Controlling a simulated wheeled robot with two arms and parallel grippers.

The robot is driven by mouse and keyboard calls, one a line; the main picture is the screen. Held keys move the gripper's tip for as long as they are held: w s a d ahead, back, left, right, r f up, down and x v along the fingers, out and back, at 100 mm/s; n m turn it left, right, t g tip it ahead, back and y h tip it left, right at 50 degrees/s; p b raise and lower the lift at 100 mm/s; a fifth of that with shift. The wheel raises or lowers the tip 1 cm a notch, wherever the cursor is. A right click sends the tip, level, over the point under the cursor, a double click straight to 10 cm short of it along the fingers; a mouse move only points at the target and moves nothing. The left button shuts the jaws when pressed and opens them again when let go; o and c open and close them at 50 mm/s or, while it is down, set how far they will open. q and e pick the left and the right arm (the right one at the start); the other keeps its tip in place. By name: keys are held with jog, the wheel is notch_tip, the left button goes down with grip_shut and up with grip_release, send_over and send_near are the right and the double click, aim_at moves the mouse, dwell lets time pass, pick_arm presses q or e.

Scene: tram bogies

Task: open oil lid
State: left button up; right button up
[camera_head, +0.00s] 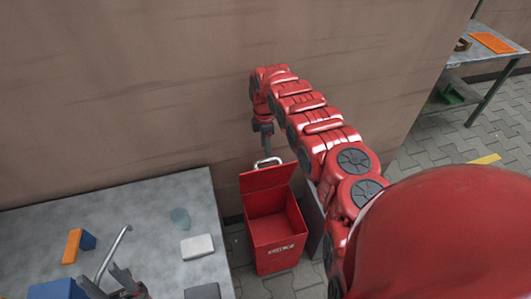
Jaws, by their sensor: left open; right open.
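A red bin with lettering on its front (276,240) stands on the floor just right of the grey table. Its red lid (267,178) is tilted up at the back, so the dark red inside shows. A pale metal handle (268,161) sits on the lid's top edge. My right arm reaches over from the right, and my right gripper (266,146) points down just above the handle. It is open; I cannot tell whether it touches the handle. My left gripper (122,284) is open and low over the grey table, partly cut off by the bottom edge.
The grey table (150,205) holds a bluish translucent cup (180,217), a whitish block (197,246), an orange and blue item (74,246) and a blue box (58,290). A brown wall (130,90) stands close behind. Another table (500,57) is at the far right.

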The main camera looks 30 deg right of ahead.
notch_tip(320, 180, up, 11)
jog(key=b, duration=0.1)
jog(key=shift+w+f, duration=0.15)
jog(key=shift+w, duration=0.3)
jog(key=shift+d, duration=0.1)
